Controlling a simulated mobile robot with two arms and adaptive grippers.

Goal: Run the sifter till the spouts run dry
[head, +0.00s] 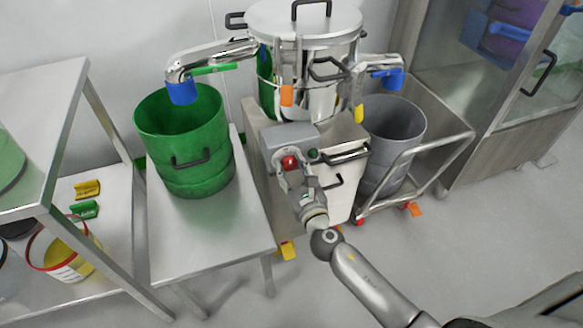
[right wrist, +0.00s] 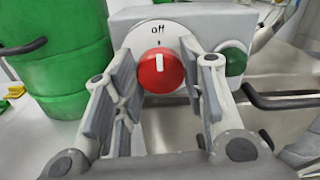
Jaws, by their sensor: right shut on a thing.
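The steel sifter (head: 305,55) stands at the top middle with its lid on. Its left spout (head: 205,55) ends in a blue sleeve (head: 183,92) above a green drum (head: 185,140). Its right spout ends in a blue sleeve (head: 388,79) above a grey drum (head: 392,130). I see no stream at either sleeve. The grey control box (right wrist: 195,25) carries a red knob (right wrist: 160,70), its white line upright toward the "off" mark, and a green button (right wrist: 232,60). My right gripper (head: 296,172) is shut on the red knob. My left gripper is not in view.
The green drum stands on a steel table (head: 205,225); the grey drum sits on a wheeled cart (head: 440,150). A shelf table (head: 45,110) is at left, with a red-rimmed tub (head: 60,255) below. A glass-fronted cabinet (head: 450,110) is at right. The floor at lower right is clear.

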